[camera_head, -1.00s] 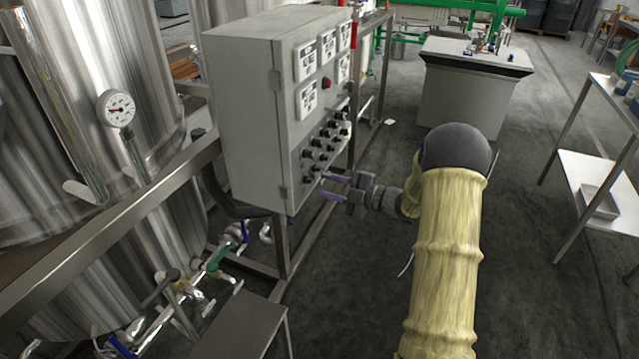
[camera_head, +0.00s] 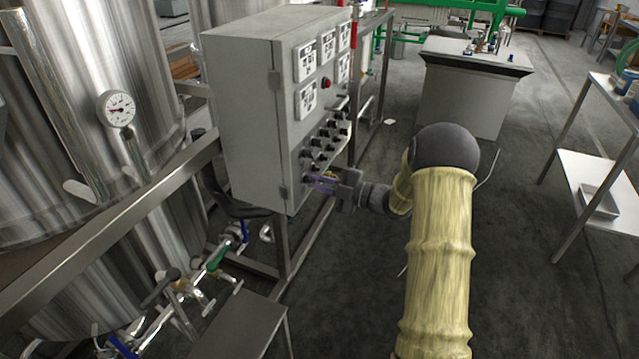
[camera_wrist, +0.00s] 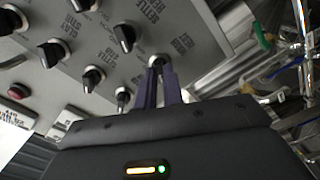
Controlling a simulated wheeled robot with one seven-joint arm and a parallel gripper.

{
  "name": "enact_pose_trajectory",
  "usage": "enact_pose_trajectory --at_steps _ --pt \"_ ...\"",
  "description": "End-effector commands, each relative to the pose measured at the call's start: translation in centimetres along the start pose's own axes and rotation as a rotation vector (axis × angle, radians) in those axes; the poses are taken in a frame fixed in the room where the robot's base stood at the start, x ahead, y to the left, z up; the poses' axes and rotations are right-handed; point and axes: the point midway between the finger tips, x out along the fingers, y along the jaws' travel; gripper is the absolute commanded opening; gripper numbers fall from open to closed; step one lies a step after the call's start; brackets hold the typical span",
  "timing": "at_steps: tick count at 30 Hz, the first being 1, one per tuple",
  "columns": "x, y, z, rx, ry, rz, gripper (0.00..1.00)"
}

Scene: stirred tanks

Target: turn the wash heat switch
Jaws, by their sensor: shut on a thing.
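The grey control cabinet (camera_head: 250,130) carries rows of black switch knobs on its front. My gripper (camera_head: 314,183) is at the lowest part of the knob group, close against the panel. In the wrist view, its two purple fingers (camera_wrist: 157,82) are closed together around a black switch (camera_wrist: 157,60). Only the top of this switch shows, and the fingers hide the rest. A small label (camera_wrist: 183,43) beside it is too blurred to read surely, so I cannot confirm it is the wash heat switch.
Neighbouring knobs, such as the settle heat knob (camera_wrist: 124,37) and the clar stir knob (camera_wrist: 50,53), sit close by. Steel tanks (camera_head: 90,90) and pipes stand left of the cabinet. A metal stool (camera_head: 245,325) is below.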

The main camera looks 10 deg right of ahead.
Motion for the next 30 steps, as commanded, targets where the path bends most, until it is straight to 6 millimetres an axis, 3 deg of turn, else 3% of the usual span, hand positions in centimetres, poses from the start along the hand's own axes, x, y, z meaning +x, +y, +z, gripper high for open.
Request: enact_pose_trajectory --at_steps 11,30 --pt "0.11 0.10 -0.19 0.138 0.003 -0.002 0.00" --pt "0.13 0.06 -0.18 0.605 0.003 -0.003 0.00"
